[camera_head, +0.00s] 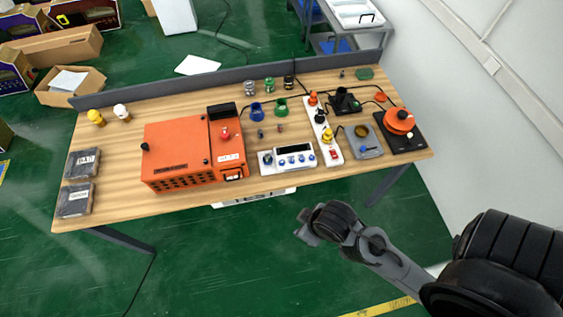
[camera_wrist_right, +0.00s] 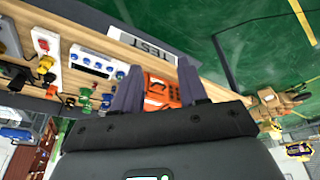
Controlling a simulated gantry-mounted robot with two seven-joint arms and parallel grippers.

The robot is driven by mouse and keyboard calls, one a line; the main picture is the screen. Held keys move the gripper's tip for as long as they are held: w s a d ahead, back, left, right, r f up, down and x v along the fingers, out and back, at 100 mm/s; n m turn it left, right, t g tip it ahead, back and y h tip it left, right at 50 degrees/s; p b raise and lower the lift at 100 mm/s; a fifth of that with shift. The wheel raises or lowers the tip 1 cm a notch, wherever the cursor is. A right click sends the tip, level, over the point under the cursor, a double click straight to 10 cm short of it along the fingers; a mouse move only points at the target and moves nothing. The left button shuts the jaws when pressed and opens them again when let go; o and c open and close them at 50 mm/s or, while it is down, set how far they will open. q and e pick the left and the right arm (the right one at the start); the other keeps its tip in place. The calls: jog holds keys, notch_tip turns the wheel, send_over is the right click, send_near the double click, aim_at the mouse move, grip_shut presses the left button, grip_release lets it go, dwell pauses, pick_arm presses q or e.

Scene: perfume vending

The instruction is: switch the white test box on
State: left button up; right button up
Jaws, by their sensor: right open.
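The white test box (camera_head: 288,158) stands near the front edge of the table, right of the orange box. It has a dark display and several blue knobs on its face. In the right wrist view the white test box (camera_wrist_right: 97,62) shows left of my fingers. I cannot make out whether its switch is on. My right gripper (camera_head: 304,229) is in front of the table, over the floor, apart from the box. In its wrist view the right gripper (camera_wrist_right: 158,84) is open, with the orange box seen behind and between the fingers. My left gripper is not in view.
The orange box (camera_head: 182,156) stands left of the test box, and a white power strip (camera_head: 325,133) stands right. Small coloured pots (camera_head: 257,112) stand behind it. A black scale-like device with an orange top (camera_head: 399,120) is at the right. The floor before the table is clear.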

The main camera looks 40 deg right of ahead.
grip_shut()
dwell(1.4)
